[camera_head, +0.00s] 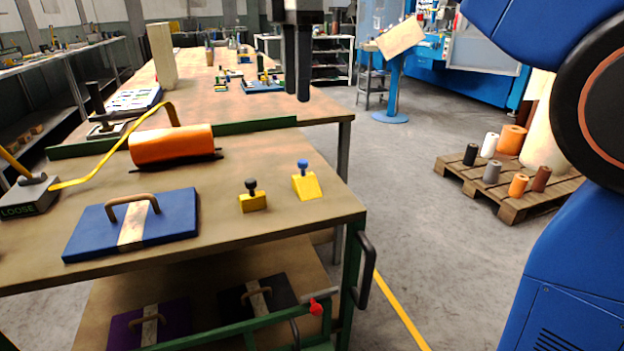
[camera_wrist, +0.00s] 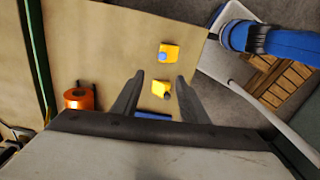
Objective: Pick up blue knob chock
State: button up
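The blue knob chock (camera_head: 308,187) is a yellow wedge block with a blue knob, standing near the right front corner of the workbench. It shows in the wrist view (camera_wrist: 172,50), ahead of the fingertips. A similar yellow chock with a black knob (camera_head: 252,201) stands to its left. In the wrist view this black knob chock (camera_wrist: 158,87) appears between the fingers, below them. My gripper (camera_head: 297,97) is raised above the bench and points down. In the wrist view my gripper (camera_wrist: 159,77) has its fingers spread apart, with nothing held between them.
A blue plate with a brown handle (camera_head: 175,223) and an orange roll (camera_head: 171,146) lie on the workbench (camera_head: 250,165) to the left. A green strip crosses the bench behind. A pallet (camera_head: 505,190) with rolls and spools stands on the floor at right. Bench around the chocks is clear.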

send_near(303, 161)
jog(key=f, duration=0.5)
jog(key=shift+w+a+f, duration=0.1)
jog(key=shift+w+a, duration=0.05)
jog(key=shift+a, duration=0.25)
jog(key=shift+d+f, duration=0.2)
jog(key=shift+f, duration=1.15)
jog(key=shift+d+f, duration=0.2)
jog(key=shift+f, duration=1.1)
grip_shut()
